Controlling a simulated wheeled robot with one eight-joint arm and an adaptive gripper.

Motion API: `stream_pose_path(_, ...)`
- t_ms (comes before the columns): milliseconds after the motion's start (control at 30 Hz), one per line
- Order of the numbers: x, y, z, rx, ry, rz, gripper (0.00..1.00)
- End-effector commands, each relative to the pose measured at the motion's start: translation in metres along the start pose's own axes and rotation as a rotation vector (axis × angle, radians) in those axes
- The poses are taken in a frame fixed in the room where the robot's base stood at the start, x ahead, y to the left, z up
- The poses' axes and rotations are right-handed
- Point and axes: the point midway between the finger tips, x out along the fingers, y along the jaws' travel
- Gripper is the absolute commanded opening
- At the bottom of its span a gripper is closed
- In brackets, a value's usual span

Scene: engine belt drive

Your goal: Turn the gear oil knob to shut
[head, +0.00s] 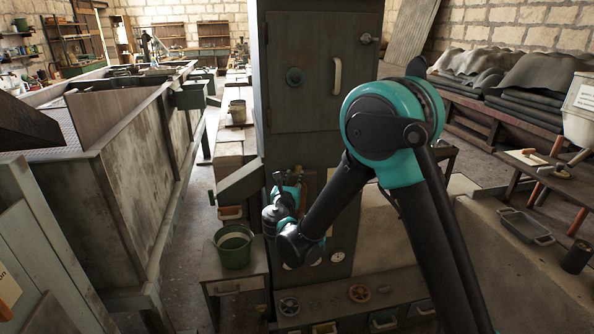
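A tall dark green metal cabinet (318,25) stands in front of me. No label for the gear oil knob is readable. I cannot tell which one is the gear oil knob. My arm bends down from the right, and its wrist turns up in front of the cabinet's lower part. My gripper (288,178) is small and dark there, partly hidden; its fingers and any contact are unclear.
A green bucket (235,255) stands on a small table left of my wrist. Gauges (337,256) sit low on the cabinet. A long metal tank (120,180) fills the left. A bench with dark sheets (530,90) and a low table with a tray (525,228) are at right.

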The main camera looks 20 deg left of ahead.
Motion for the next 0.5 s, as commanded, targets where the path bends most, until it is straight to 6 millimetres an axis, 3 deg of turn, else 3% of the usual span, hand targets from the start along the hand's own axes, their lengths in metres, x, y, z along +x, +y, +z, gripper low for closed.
stream_pose_path(200,0.037,-0.001,0.0,0.0,0.0,-0.001,0.28)
stream_pose_path(500,0.057,0.0,0.0,0.001,0.0,0.001,0.28)
